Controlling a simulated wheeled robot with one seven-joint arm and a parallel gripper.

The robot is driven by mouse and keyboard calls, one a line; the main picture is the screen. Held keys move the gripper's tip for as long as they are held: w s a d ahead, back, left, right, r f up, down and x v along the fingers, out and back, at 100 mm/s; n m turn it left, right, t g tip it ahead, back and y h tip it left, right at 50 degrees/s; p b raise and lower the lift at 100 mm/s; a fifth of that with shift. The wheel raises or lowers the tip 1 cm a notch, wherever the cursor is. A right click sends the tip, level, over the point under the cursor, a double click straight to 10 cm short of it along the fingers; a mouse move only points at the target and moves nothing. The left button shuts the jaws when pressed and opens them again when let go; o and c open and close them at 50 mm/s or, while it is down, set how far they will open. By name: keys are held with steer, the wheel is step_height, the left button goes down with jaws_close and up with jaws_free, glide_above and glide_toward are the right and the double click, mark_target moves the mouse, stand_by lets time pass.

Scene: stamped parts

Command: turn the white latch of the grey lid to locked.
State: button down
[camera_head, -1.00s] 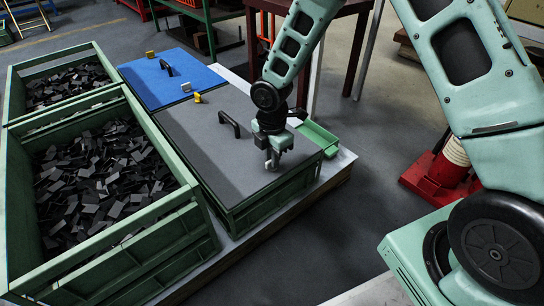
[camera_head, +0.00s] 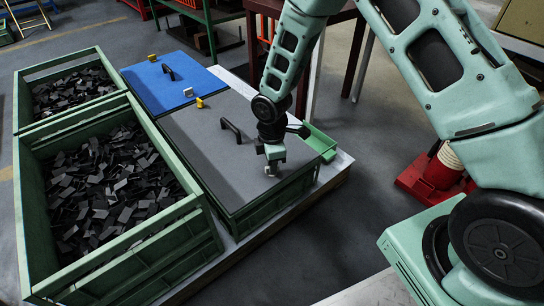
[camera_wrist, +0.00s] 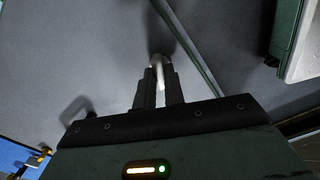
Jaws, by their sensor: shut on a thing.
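The grey lid (camera_head: 198,140) lies flat on a green crate (camera_head: 262,202), with a black handle (camera_head: 231,130) on top. My gripper (camera_head: 272,170) points down at the lid's near right part. In the wrist view my gripper (camera_wrist: 160,88) is shut on the white latch (camera_wrist: 160,70), which shows as a pale bar between the fingertips. The head view mostly hides the latch behind my gripper, so its exact angle against the lid is hard to tell.
A blue lid (camera_head: 168,83) with its own handle lies behind the grey one. A yellow piece (camera_head: 200,102) sits at the grey lid's far edge. Open green crates (camera_head: 130,240) of dark stamped parts stand left. A small green tray (camera_head: 320,141) is right of my wrist.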

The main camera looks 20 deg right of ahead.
steer(key=m+p, duration=0.5)
steer(key=m, duration=0.1)
steer(key=shift+r, duration=0.2)
steer(key=m+p, duration=0.4)
steer(key=m, duration=0.2)
steer(key=shift+f, duration=0.2)
stand_by(0.3)
steer(key=c, duration=1.5)
jaws_free()
steer(key=shift+r, duration=0.1)
step_height(320, 180, up, 17)
steer(key=p, duration=0.5)
steer(key=shift+r, duration=0.1)
